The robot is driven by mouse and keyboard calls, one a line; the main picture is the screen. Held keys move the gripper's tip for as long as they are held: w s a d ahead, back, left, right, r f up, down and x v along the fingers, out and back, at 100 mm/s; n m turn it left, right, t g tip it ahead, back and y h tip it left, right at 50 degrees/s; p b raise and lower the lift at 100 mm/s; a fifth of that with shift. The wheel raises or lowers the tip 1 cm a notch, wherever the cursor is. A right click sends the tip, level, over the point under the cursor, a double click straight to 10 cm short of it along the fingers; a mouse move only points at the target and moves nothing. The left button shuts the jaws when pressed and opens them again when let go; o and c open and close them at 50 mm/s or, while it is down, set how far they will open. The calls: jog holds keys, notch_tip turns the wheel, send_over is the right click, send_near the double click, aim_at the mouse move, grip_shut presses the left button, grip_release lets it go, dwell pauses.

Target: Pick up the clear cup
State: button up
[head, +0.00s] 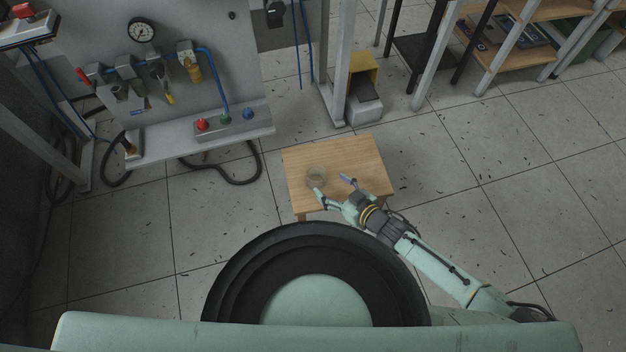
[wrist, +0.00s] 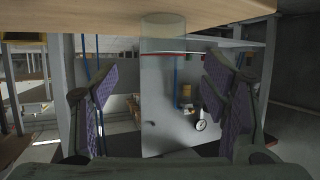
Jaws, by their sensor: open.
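The clear cup (head: 316,174) stands on the small wooden table (head: 353,155), near its left side in the head view. It is see-through and hard to make out. In the wrist view, which appears upside down, the cup (wrist: 163,34) shows at the top centre against the table surface (wrist: 100,16). My gripper (head: 333,186) is open and empty above the table's near part, with its left fingertip close to the cup in the head view. In the wrist view, the padded fingers of my gripper (wrist: 162,72) are spread wide, with the cup ahead, sideways between them. No contact is visible.
A grey pneumatic panel (head: 170,90) with a gauge and valves stands behind and left. Its ledge carries a box with coloured buttons (head: 225,121). A yellow bin (head: 364,68) and shelves (head: 530,12) stand at the back right. The rest of the tabletop looks clear.

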aim_at(322, 181)
jog(key=x, duration=0.8)
jog(key=shift+s+a+f, duration=0.1)
jog(key=shift+f, duration=0.05)
jog(key=c, duration=1.4)
